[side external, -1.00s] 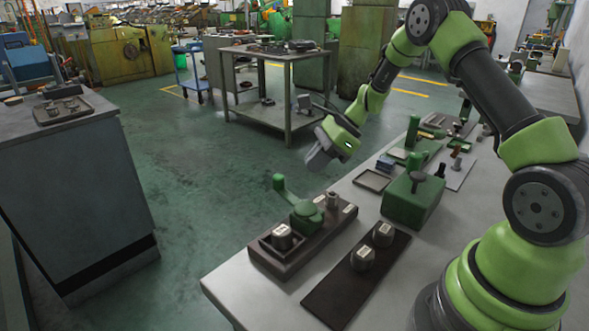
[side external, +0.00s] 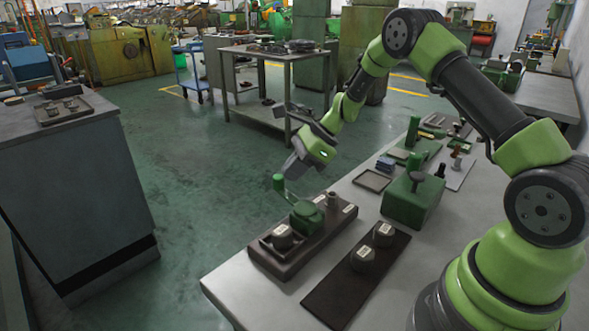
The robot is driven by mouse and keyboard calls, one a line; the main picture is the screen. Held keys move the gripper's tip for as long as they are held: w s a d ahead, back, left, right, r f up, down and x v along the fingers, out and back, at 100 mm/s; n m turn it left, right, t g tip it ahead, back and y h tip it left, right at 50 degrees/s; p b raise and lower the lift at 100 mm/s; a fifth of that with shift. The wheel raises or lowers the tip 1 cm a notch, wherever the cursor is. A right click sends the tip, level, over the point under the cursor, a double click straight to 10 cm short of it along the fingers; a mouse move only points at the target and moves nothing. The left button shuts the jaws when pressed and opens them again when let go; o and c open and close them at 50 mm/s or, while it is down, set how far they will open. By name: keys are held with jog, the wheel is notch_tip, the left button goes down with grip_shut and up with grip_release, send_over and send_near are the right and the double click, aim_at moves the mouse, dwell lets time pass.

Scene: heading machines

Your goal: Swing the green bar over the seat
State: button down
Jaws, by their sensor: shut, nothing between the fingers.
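The green bar (side external: 291,197) sticks out from a round green hub (side external: 307,214) on a dark fixture block (side external: 318,239). It points toward the back left and has an upright green knob (side external: 279,182) at its free end. The seat (side external: 265,245), a shallow recess at the block's front left, holds a grey metal cylinder (side external: 283,237). The bar is not over it. My gripper (side external: 291,171) is shut and empty, tilted downward just above and to the right of the knob. I cannot tell if it touches the knob.
Two more labelled cylinders (side external: 363,257) stand on a dark board (side external: 330,295) in front. A small grey post (side external: 332,199) stands on the block beside the hub. A green box (side external: 413,200) with a black-knobbed lever and a small tray (side external: 372,181) lie to the right.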

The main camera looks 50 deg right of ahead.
aim_at(280, 179)
jog(key=shift+w+a+n, duration=0.1)
jog(key=shift+a+n, duration=0.15)
jog(key=shift+n, duration=0.15)
jog(key=a+n+g, duration=0.1)
jog(key=a+n+g+y, duration=0.1)
jog(key=n, duration=0.1)
jog(key=shift+w+a+n+g, duration=0.25)
jog(key=shift+w+n+g, duration=0.05)
jog(key=shift+w, duration=0.1)
jog(key=s+a+n+g, duration=0.1)
jog(key=a+n+g, duration=0.1)
jog(key=n, duration=0.2)
jog(key=s+a+n+g+h, duration=0.1)
jog(key=a+n+g, duration=0.2)
jog(key=s+a+n+g+h, duration=0.1)
jog(key=a+n+g, duration=0.1)
jog(key=a+n, duration=0.1)
jog(key=shift+s+n+g, duration=0.3)
jog(key=shift+s+n, duration=0.1)
jog(key=shift+n, duration=0.4)
jog(key=shift+s+a+n+g+h, duration=0.2)
jog(key=shift+s+n+g+h, duration=0.15)
jog(key=shift+n, duration=0.25)
jog(key=shift+s+a+n+g+h, duration=0.25)
jog(key=shift+s+n, duration=0.2)
jog(key=shift+n, duration=0.15)
notch_tip(280, 179, up, 10)
